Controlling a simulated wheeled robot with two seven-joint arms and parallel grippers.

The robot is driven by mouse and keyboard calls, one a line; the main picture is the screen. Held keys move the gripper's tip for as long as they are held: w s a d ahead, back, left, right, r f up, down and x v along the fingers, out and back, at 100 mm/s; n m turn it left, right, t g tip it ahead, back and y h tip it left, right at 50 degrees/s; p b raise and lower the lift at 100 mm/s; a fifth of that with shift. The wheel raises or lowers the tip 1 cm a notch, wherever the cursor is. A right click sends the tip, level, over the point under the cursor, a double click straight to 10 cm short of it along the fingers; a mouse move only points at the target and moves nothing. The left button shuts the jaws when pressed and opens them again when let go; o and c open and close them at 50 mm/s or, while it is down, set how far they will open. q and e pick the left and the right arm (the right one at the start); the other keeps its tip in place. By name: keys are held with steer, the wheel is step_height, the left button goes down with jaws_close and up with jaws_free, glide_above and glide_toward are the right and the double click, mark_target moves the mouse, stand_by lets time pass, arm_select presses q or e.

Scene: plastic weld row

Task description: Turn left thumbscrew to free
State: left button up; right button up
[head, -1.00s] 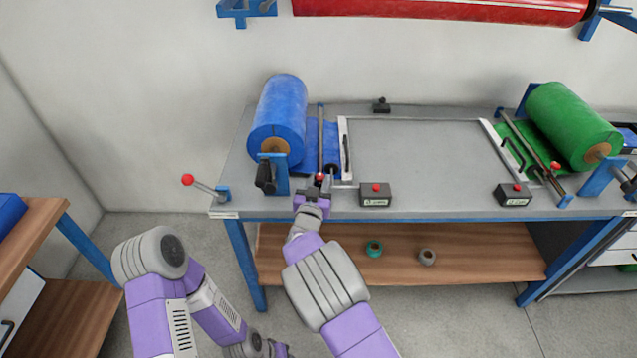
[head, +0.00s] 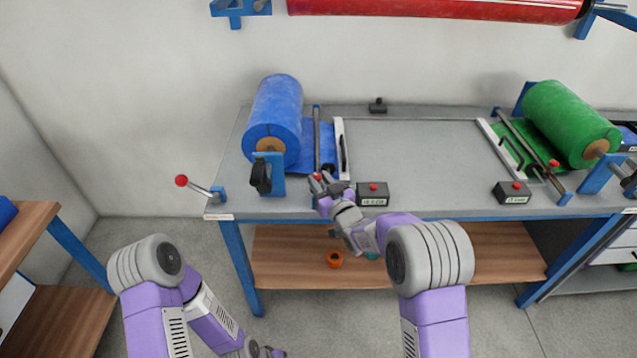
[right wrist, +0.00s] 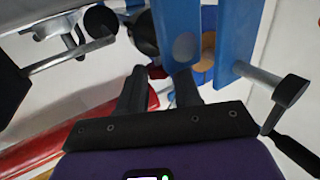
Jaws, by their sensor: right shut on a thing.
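My right gripper (head: 324,186) is at the front of the bench, at the near end of the left rod (head: 317,135). It is shut on the left thumbscrew, which the jaws and wrist hide almost wholly. A red knob (head: 317,176) shows right at the fingertips. In the right wrist view the two dark fingers (right wrist: 160,80) stand close together, with bits of red between and beside them.
A blue roll (head: 273,115) in a blue bracket (head: 275,175) stands left of the gripper. A red-tipped lever (head: 181,181) sticks out left. A box with a red button (head: 372,194) is close on the right.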

steer(key=n+y, duration=0.1)
steer(key=g+y, duration=0.1)
steer(key=d+n+g+y+p, duration=0.1)
steer(key=shift+w+r+n+y, duration=0.1)
steer(key=shift+w+n+y, duration=0.15)
steer(key=shift+n+y, duration=0.05)
steer(key=shift+w+n+g+y+p, duration=0.15)
steer(key=shift+n+g+y+p, duration=0.55)
steer(key=shift+n+g+y, duration=0.35)
steer(key=shift+w+n+g+y+p, duration=0.1)
steer(key=shift+n+g+y+p, duration=0.7)
steer(key=shift+g, duration=0.45)
steer(key=o, duration=1)
steer(key=shift+o, duration=0.2)
steer(key=shift+d, duration=0.1)
steer(key=p+v, duration=0.1)
steer(key=v, duration=0.5)
steer(key=shift+d+p, duration=0.15)
steer(key=shift+p, duration=0.15)
steer(key=shift+s+d+n, duration=0.25)
steer(key=shift+s+d, duration=0.1)
steer(key=shift+d, duration=0.15)
